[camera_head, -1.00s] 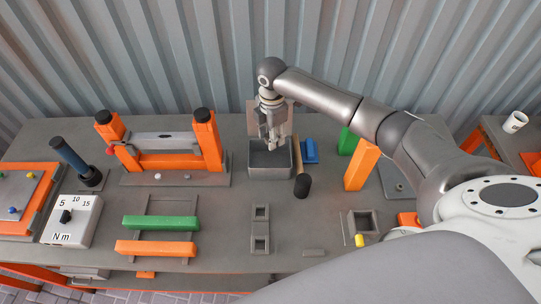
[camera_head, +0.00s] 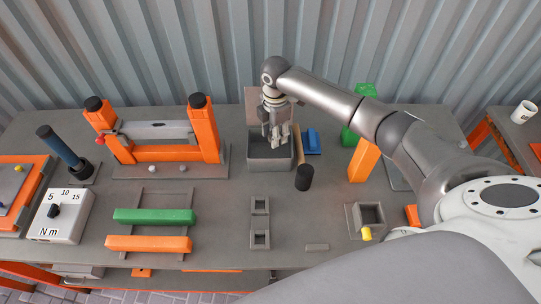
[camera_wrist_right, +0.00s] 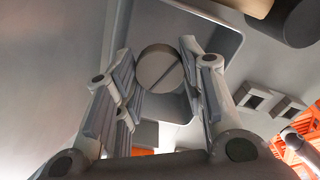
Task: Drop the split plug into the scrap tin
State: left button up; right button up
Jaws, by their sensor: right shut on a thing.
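The scrap tin (camera_head: 270,164) is a grey open box at the back middle of the bench. My right gripper (camera_head: 276,143) points down over the tin's opening, its fingertips overlapping the tin in the head view. In the right wrist view, my right gripper (camera_wrist_right: 162,85) is shut on the split plug (camera_wrist_right: 157,70), a grey round piece with a slit across its face. The tin's rim and inside show behind the plug there. The fingers hide the plug in the head view. My left gripper is not in view.
A black-headed mallet (camera_head: 304,178) lies just right of the tin, with a blue block (camera_head: 312,142) behind it. An orange upright block (camera_head: 363,160) stands farther right. An orange press frame (camera_head: 160,150) stands left.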

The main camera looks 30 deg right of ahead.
jog(key=o, duration=1)
notch_tip(320, 180, up, 12)
dwell(0.6)
